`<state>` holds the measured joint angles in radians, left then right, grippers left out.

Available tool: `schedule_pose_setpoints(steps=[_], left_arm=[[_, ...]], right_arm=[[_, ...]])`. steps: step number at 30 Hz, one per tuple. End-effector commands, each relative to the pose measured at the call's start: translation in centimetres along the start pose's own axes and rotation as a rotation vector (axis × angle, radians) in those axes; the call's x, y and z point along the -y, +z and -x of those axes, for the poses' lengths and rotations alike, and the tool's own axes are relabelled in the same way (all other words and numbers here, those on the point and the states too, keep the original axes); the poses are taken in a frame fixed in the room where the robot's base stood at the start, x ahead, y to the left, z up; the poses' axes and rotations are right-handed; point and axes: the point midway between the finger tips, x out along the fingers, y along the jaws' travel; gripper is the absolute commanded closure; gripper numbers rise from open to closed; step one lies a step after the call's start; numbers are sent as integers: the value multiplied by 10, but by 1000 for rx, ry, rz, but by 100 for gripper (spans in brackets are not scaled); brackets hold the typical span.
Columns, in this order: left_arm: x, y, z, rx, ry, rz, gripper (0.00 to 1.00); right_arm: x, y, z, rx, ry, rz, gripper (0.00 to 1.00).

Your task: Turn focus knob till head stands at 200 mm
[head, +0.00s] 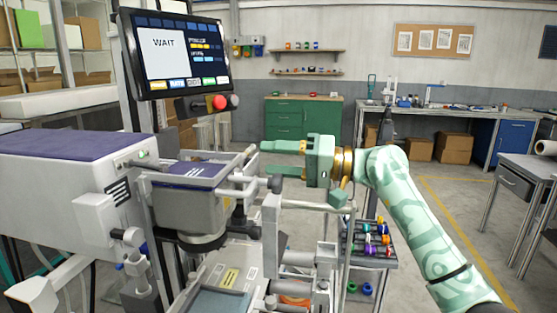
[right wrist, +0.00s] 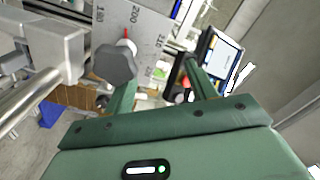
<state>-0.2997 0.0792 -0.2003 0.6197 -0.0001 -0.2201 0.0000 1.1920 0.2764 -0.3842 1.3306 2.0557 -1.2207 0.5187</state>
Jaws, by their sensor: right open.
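A red pointer (right wrist: 126,33) stands just above the knob, close to the 200 label; the exact reading is too small to tell. My right gripper (right wrist: 160,74) is open and empty, with the knob beyond its left finger and not between the fingers. In the head view my right gripper (head: 267,158) points left beside the machine's grey head with a purple top (head: 192,172). My left gripper is out of view.
A screen (head: 178,55) reading WAIT stands above the machine, with a red button (head: 220,102) under it. Grey posts and bars (head: 271,235) stand below the right gripper. A rack of coloured reels (head: 372,240) is behind the arm. Open floor lies to the right.

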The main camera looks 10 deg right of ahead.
Motion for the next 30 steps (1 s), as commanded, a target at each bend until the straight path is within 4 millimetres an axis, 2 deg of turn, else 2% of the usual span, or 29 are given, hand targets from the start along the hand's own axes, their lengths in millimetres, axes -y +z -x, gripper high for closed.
schedule_pose_setpoints(steps=[8,30], left_arm=[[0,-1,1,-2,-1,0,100],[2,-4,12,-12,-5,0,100]], right_arm=[[-3,2,4,6,5,-4,42],[-1,0,67,3,4,-1,42]])
